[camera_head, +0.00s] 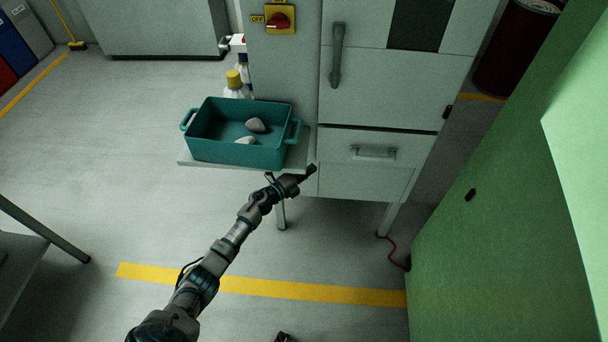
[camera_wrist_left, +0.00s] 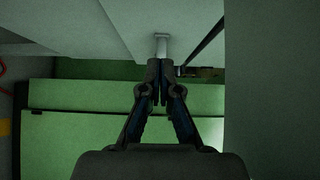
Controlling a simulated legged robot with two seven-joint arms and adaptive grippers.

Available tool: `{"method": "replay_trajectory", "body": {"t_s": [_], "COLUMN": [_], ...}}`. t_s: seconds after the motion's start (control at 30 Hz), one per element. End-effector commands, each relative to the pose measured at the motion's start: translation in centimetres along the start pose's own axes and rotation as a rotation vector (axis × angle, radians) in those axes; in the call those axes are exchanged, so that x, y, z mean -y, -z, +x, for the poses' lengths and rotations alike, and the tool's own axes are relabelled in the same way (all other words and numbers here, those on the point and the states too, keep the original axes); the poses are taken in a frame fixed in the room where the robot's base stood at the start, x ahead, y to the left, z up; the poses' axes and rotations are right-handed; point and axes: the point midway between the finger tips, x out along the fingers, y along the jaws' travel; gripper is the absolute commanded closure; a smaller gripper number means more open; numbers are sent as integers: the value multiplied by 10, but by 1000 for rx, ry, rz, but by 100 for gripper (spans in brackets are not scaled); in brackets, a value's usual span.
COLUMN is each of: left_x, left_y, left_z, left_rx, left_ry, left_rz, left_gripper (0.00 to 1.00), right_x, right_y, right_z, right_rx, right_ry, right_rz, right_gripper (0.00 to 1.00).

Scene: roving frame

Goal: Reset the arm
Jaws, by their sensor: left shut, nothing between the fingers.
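My left arm reaches up from the bottom of the head view. Its gripper (camera_head: 309,170) is beside the lower front of the grey cabinet (camera_head: 385,85), just right of the small shelf. In the left wrist view the two fingers (camera_wrist_left: 160,80) are together with nothing between them. A metal drawer handle (camera_wrist_left: 162,42) appears just beyond the fingertips there; I cannot tell whether they touch. The drawer handle also shows in the head view (camera_head: 374,153), right of the gripper. A small dark part shows at the bottom edge of the head view; I cannot tell if it is my right gripper.
A teal bin (camera_head: 233,151) with two pale stones stands on the shelf (camera_head: 196,162), close to my left gripper. Spray bottles (camera_head: 233,82) stand behind it. A green wall or panel (camera_head: 510,210) bounds the right side. The floor (camera_head: 100,180) at left is mostly clear.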

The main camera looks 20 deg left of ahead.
Motion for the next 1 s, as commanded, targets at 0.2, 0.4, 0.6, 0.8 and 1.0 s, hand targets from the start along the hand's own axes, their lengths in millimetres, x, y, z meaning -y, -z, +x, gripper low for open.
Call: {"method": "replay_trajectory", "body": {"t_s": [0.2,0.4,0.6,0.8,1.0], "left_x": [1,1,-28,-138,-242], "left_y": [4,6,10,35,101], "left_z": [-21,-22,-41,-125,-240], "left_rx": [-1,-1,96,456,806], "left_ry": [-3,-3,-29,-188,-432], "left_rz": [4,6,-142,-600,-982], "left_gripper": [100,100,100,100,100], "right_x": [-5,-7,-4,0,1], "right_y": [-12,-14,-13,-23,-46], "right_z": [3,5,22,80,128], "right_rx": [60,68,72,86,102], "right_ry": [0,-3,0,1,5], "right_rz": [2,2,1,-4,-10], "right_gripper": [60,60,60,60,60]}}
